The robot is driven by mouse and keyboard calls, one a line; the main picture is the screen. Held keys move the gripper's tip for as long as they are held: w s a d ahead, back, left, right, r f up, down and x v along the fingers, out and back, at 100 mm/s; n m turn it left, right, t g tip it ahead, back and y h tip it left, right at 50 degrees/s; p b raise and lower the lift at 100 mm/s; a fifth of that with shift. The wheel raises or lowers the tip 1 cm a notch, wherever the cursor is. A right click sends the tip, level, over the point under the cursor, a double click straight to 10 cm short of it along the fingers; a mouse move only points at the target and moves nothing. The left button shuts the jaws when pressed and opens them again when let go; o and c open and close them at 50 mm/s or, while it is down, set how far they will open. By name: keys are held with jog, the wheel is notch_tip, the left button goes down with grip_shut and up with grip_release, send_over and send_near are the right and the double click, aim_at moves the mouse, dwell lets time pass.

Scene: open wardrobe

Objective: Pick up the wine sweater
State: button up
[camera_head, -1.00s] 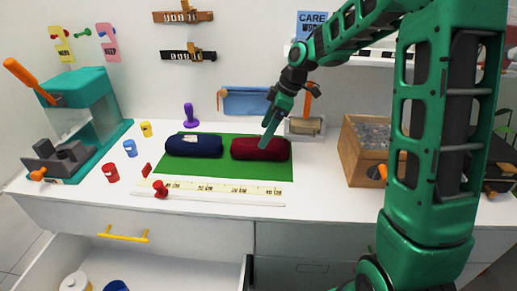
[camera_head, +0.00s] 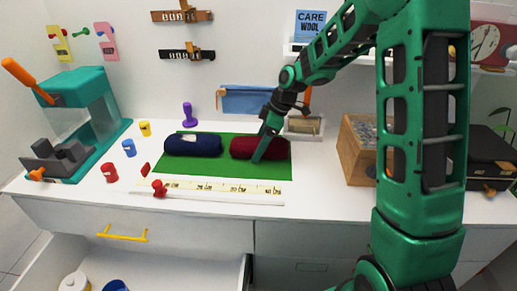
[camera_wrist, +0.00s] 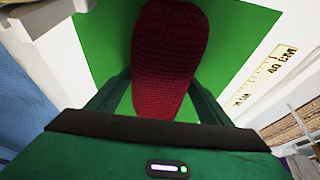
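The wine sweater (camera_head: 243,147) is a dark red knitted roll lying on the green mat (camera_head: 225,172), to the right of a navy roll (camera_head: 193,145). My gripper (camera_head: 262,150) is down at the wine sweater, covering part of its middle and right half in the head view. In the wrist view the wine sweater (camera_wrist: 170,50) runs between the two fingers of my gripper (camera_wrist: 165,92), one on each side. The fingers are spread apart. Whether they touch the sweater's sides I cannot tell.
A measuring strip (camera_head: 215,190) lies along the mat's front. A wooden box (camera_head: 355,160) stands to the right, and a teal machine (camera_head: 80,120) to the left. Small coloured pieces stand left of the mat. An open drawer (camera_head: 130,265) is below.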

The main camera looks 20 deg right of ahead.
jog(key=c, duration=0.7)
jog(key=shift+c, duration=0.2)
jog(key=shift+r, duration=0.15)
